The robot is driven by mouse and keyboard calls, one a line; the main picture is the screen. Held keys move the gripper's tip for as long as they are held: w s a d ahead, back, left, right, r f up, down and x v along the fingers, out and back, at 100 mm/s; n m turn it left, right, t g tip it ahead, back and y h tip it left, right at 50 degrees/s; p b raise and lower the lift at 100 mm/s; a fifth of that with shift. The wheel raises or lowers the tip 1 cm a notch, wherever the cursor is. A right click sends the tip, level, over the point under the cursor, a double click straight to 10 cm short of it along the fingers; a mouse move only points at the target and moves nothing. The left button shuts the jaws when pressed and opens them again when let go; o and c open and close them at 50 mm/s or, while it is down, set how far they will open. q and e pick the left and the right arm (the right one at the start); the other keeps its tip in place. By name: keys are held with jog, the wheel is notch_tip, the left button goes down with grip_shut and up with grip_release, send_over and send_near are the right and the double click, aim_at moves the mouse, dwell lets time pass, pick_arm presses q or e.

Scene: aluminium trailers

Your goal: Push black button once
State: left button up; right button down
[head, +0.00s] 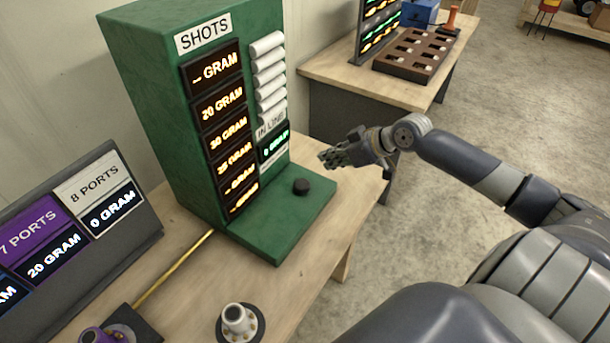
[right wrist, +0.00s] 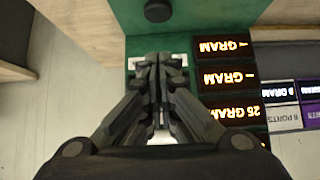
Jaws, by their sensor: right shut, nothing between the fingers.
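The black button (head: 301,187) is a small round knob on the flat green base of the SHOTS machine (head: 262,225). In the right wrist view the black button (right wrist: 158,10) shows at the top edge, beyond the fingertips. My right gripper (head: 326,158) is shut and empty. It is in the air to the right of the machine's front, above and to the right of the button in the head view, apart from it. In the right wrist view the right gripper (right wrist: 158,62) has its fingertips together. My left gripper is not in view.
The machine stands on a wooden table (head: 345,215). A sign board (head: 110,195) and a white fitting (head: 238,320) stand at the left and front, with a brass rod (head: 172,272) between. A second table (head: 345,70) at the back holds a brown tray (head: 418,55). Floor at right is clear.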

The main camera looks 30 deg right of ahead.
jog(key=p, duration=0.3)
send_over(300, 183)
jog(key=s, duration=0.2)
jog(key=f, duration=0.7)
jog(key=shift+w+d, duration=0.2)
jog(key=shift+d, duration=0.15)
notch_tip(300, 183, down, 2)
jog(key=shift+s+f, duration=0.1)
jog(key=shift+f, duration=0.15)
jog(key=shift+d+f, duration=0.1)
jog(key=shift+f, duration=0.55)
jog(key=shift+f+b, duration=0.95)
jog(key=shift+b, duration=0.15)
jog(key=shift+r, duration=0.1)
